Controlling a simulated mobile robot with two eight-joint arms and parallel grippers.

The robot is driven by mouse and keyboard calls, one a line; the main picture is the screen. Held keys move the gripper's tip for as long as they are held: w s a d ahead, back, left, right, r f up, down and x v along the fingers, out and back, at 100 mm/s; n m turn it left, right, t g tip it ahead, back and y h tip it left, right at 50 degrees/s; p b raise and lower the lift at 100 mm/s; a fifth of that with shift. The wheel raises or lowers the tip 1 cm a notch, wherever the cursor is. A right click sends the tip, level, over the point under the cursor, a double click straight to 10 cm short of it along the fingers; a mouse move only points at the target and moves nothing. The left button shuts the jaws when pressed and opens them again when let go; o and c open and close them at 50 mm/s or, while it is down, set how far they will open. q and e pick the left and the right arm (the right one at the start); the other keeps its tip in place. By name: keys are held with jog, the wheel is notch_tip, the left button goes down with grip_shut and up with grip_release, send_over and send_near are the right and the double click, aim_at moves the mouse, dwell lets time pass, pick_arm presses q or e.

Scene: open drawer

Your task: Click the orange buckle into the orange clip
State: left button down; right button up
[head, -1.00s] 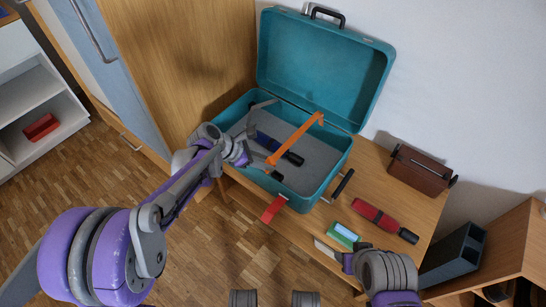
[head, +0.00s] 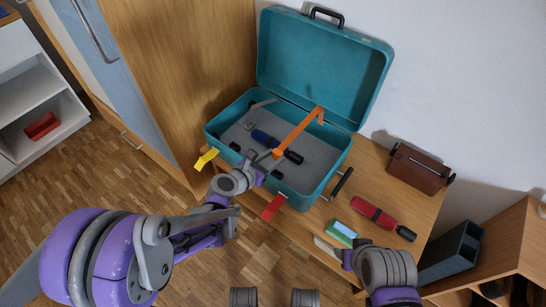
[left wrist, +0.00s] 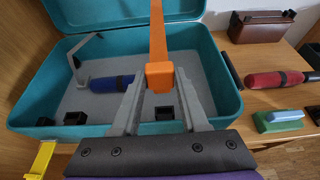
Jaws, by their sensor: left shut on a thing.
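A long orange bar (head: 301,128) hangs over the open teal case, with a bent hook at its far end. Its near end is an orange block, which I take as the buckle (left wrist: 160,77). My left gripper (head: 276,160) is at this near end; in the left wrist view its two fingers (left wrist: 160,90) stand on either side of the block and are shut on it. I cannot pick out a separate orange clip. My right gripper (head: 328,248) shows only partly at the table's front edge, and its jaw state is unclear.
The teal case (head: 328,190) stands open on the table, holding a blue-handled tool (left wrist: 112,82) and small black blocks. A red-handled tool (head: 375,213) and green-blue block (head: 343,232) lie at right.

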pick_arm(q)
jog(key=shift+f+b, duration=2.15)
jog(key=shift+f, duration=0.8)
jog(key=shift+f+b, duration=0.1)
jog(key=shift+b, duration=0.2)
jog(key=shift+f+b, duration=0.3)
jog(key=shift+f, duration=0.1)
jog(key=shift+f+b, duration=0.85)
jog(key=shift+c, duration=1.7)
grip_release()
